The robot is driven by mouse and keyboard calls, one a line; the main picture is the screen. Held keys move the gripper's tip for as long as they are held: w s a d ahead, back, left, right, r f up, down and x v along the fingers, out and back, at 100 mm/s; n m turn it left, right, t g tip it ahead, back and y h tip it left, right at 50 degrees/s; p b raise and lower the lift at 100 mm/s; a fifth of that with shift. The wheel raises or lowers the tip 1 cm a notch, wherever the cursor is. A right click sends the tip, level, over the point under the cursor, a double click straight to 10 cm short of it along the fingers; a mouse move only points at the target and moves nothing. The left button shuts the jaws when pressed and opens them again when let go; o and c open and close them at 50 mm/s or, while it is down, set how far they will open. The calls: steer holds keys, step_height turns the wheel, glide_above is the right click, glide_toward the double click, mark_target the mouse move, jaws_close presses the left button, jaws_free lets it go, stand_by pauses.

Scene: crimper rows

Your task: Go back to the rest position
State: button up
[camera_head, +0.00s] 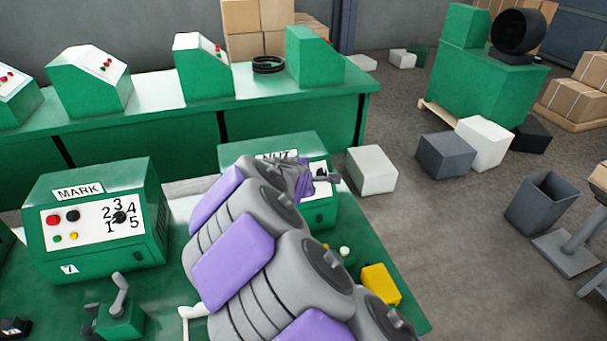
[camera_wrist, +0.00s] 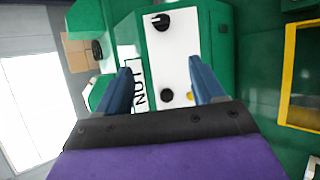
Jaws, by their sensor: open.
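My gripper (camera_wrist: 160,68) is open and empty in the wrist view. Its two blue fingers stand apart in front of the white panel of the green NUT box (camera_wrist: 170,40). That panel carries black knobs and a yellow button partly behind a finger. In the head view my grey and purple arm reaches forward over the green bench, and its end covers much of the NUT box (camera_head: 262,147). The gripper (camera_head: 328,177) is small there, at the right side of that box's face. I cannot tell whether the fingers touch the panel.
The green MARK box (camera_head: 100,170) stands left of my arm, with a small lever device (camera_head: 120,318) in front. A yellow block (camera_head: 381,284) sits at the bench's right side. A second green bench (camera_head: 130,140) with sloped boxes runs behind.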

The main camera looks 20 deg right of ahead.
steer(key=s+d+r+m+g, duration=0.25)
steer(key=s+d+m, duration=0.2)
steer(key=s, duration=0.55)
steer(key=s+d+r+m+g, duration=0.2)
steer(key=s+d+m+g, duration=0.15)
steer(key=s+m, duration=0.45)
steer(key=s+a+f+m+g+y, duration=0.1)
steer(key=s+a, duration=0.3)
steer(key=s, duration=0.5)
steer(key=s+a+m+g+y, duration=0.1)
steer(key=s+a+g+y, duration=0.1)
steer(key=s, duration=0.6)
steer(key=s+a+f+m+g+y, duration=0.1)
steer(key=s+a+g+y, duration=0.1)
steer(key=s+a, duration=0.4)
steer(key=s, duration=0.3)
steer(key=shift+s+a+f+y, duration=0.2)
steer(key=shift+s+f+y, duration=0.15)
steer(key=shift+y, duration=0.05)
steer(key=shift+a+m, duration=0.1)
steer(key=shift+m, duration=0.15)
steer(key=shift+a, duration=0.45)
